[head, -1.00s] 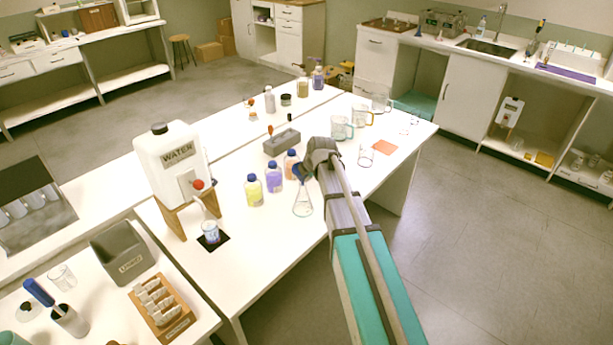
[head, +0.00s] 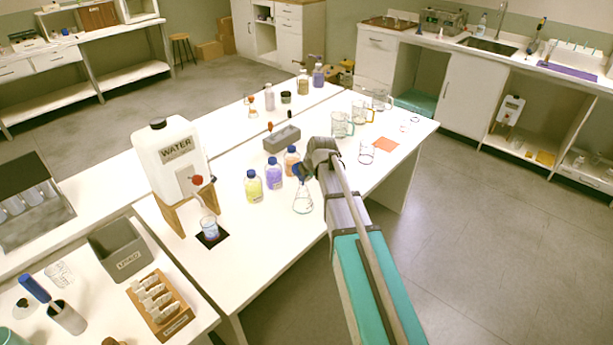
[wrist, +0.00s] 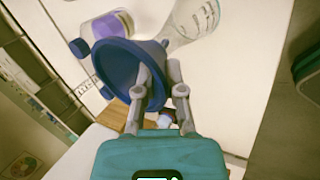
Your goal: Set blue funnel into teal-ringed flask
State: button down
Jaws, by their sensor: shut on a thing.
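My gripper (wrist: 158,78) is shut on the blue funnel (wrist: 118,68), whose wide mouth shows tilted in the wrist view. In the head view my gripper (head: 312,164) and the funnel (head: 300,172) are just above a clear conical flask (head: 303,202) standing upright near the table's front edge. The flask also shows in the wrist view (wrist: 192,22), beyond the funnel's right rim. A teal ring on it is not clear to me.
A purple bottle (head: 274,175), a yellow bottle (head: 253,187) and an orange bottle (head: 291,158) stand left of the flask. Glass beakers (head: 341,126) stand farther back right. A white water tank (head: 172,158) is at the left.

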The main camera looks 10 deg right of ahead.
jog(key=c, duration=0.7)
grip_release()
jog(key=shift+o, duration=0.2)
jog(key=shift+r, duration=0.15)
